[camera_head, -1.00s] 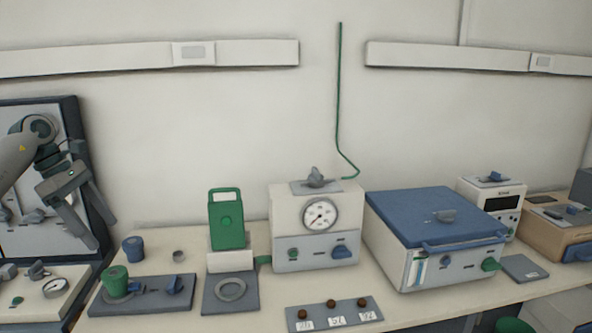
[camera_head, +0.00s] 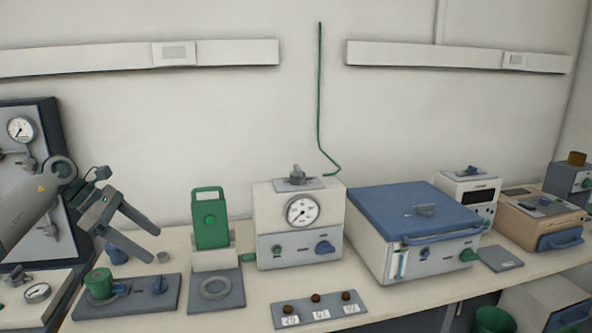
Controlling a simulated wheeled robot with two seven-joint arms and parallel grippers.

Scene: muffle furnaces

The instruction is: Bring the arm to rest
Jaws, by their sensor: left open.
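My left gripper (camera_head: 148,244) reaches in from the left, above the left end of the bench. Its two fingers are apart and point down to the right, with nothing between them. It hangs over the area of a small blue cup (camera_head: 117,255) and a green cup (camera_head: 99,284), and partly hides the blue cup. I cannot tell from this view how far above them it is. My right gripper is not in view.
The bench (camera_head: 234,315) carries a green device (camera_head: 209,222), a dial-gauge box (camera_head: 301,226), a blue-lidded furnace (camera_head: 412,230) and a plate with three dark knobs (camera_head: 318,309). A gauge panel (camera_head: 21,175) stands behind my left arm. The wall space above the bench is mostly clear.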

